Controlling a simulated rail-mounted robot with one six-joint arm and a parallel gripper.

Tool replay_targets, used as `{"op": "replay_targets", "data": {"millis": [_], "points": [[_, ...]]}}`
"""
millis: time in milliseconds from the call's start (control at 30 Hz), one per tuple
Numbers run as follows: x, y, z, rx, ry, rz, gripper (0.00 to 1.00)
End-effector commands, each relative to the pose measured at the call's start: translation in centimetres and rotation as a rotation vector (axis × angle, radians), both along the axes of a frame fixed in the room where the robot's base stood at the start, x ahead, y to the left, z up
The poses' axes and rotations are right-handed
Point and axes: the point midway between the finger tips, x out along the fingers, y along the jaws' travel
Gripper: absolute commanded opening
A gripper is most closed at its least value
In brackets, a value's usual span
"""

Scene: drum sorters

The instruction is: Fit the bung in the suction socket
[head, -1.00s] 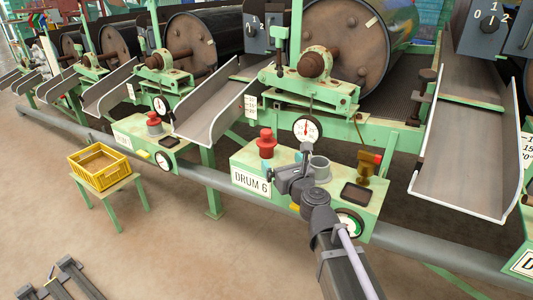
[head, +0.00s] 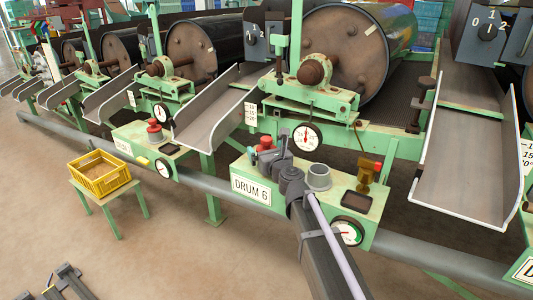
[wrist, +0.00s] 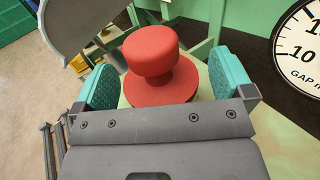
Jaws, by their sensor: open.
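The red bung (head: 266,143) stands upright on the green DRUM 6 panel (head: 237,168). It has a round knob on a wide flange. It also shows large in the wrist view (wrist: 151,55). The grey round suction socket (head: 319,176) is to the right on the same panel, with an open top. My gripper (head: 267,155) is open at the bung. In the wrist view my gripper's (wrist: 160,78) teal pads stand on either side of the bung, with gaps between pads and bung. My gripper partly hides the bung in the head view.
A round gauge (head: 306,137) stands behind the panel. A brown valve with a red handle (head: 368,173) and a dark tray (head: 356,201) lie right of the socket. A grey chute (head: 208,118) rises on the left. A yellow crate (head: 100,187) sits on a stool.

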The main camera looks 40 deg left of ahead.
Motion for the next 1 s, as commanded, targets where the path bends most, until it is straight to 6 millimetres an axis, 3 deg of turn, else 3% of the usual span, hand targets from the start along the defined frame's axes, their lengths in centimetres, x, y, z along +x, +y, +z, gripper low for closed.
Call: {"op": "replay_targets", "data": {"millis": [133, 700, 1000], "points": [[-0.06, -0.11, 0.0, 0.0, 0.0, 0.0, 0.97], [-0.07, -0.14, 0.0, 0.0, 0.0, 0.0, 0.44], [-0.07, -0.14, 0.96, 0.0, 0.0, 0.0, 0.44]]}}
